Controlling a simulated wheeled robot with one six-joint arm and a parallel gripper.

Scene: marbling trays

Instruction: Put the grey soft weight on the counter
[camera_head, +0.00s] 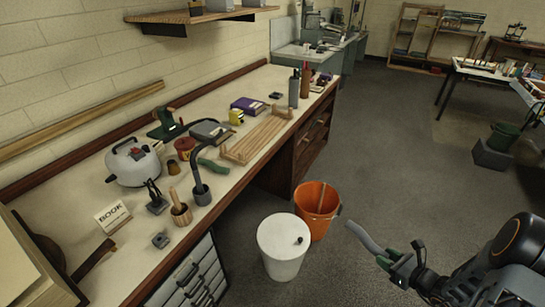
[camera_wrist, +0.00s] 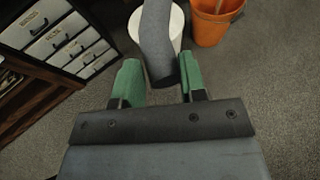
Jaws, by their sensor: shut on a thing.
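The grey soft weight (camera_head: 364,237) is a long, limp, bent strip. My gripper (camera_head: 393,259) is shut on one end of it, and the rest sticks out up and to the left, over the floor. In the wrist view the weight (camera_wrist: 157,40) extends away from between the green fingers of my gripper (camera_wrist: 160,77). The counter (camera_head: 80,205) runs along the wall at left, well apart from my gripper. Its top carries many objects.
A white bin (camera_head: 283,252) and an orange bucket (camera_head: 318,215) stand on the floor between my gripper and the counter. A kettle (camera_head: 133,165), a book sign (camera_head: 112,216), a wooden rack (camera_head: 250,142) and bottles (camera_head: 294,90) occupy the counter. Bare patches lie along its front.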

